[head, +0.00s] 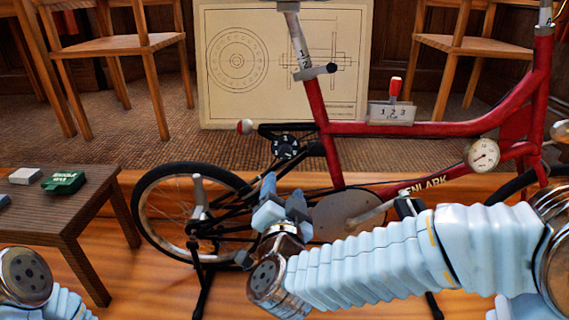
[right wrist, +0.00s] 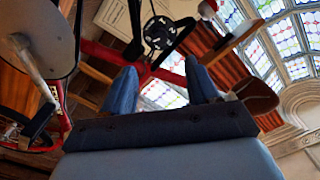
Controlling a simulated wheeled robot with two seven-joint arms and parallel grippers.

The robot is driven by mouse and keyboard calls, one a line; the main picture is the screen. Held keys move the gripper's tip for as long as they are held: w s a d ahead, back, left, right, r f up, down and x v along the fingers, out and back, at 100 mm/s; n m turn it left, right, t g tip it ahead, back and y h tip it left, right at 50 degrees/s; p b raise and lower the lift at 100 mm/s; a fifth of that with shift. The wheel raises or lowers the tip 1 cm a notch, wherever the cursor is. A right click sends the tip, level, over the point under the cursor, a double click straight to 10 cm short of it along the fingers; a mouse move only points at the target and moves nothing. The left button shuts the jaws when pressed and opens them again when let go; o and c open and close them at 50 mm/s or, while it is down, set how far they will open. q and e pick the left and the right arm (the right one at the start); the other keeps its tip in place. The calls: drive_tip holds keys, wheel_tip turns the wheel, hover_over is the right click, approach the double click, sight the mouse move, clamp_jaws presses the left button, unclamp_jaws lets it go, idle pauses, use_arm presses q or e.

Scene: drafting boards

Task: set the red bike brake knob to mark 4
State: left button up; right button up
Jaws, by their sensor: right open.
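The red bike (head: 430,128) stands upright across the middle of the head view. A round black knob with white marks (head: 285,147) sits on it behind the seat tube; its setting is too small to read. My right gripper (head: 281,196) is below the knob, open and empty, with a gap between them. In the right wrist view the black knob (right wrist: 160,33) shows beyond and between the two spread blue fingers (right wrist: 161,88). My left gripper is out of view; only part of my left arm shows at the lower left.
A red-handled lever with a numbered plate (head: 391,112) and a round white gauge (head: 482,153) are on the frame. A red-and-white ball end (head: 245,126) sticks out left of the knob. A wooden table (head: 75,215) stands left, and a drawing board (head: 225,105) behind.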

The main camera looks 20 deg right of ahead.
sight(285, 154)
drive_tip(key=x, duration=1.3)
drive_tip(key=shift+w+d+r+p, duration=0.1)
drive_tip(key=shift+w+d+p, duration=0.1)
drive_tip(key=shift+p, duration=0.1)
drive_tip(key=c, duration=1)
drive_tip(key=shift+c, duration=0.2)
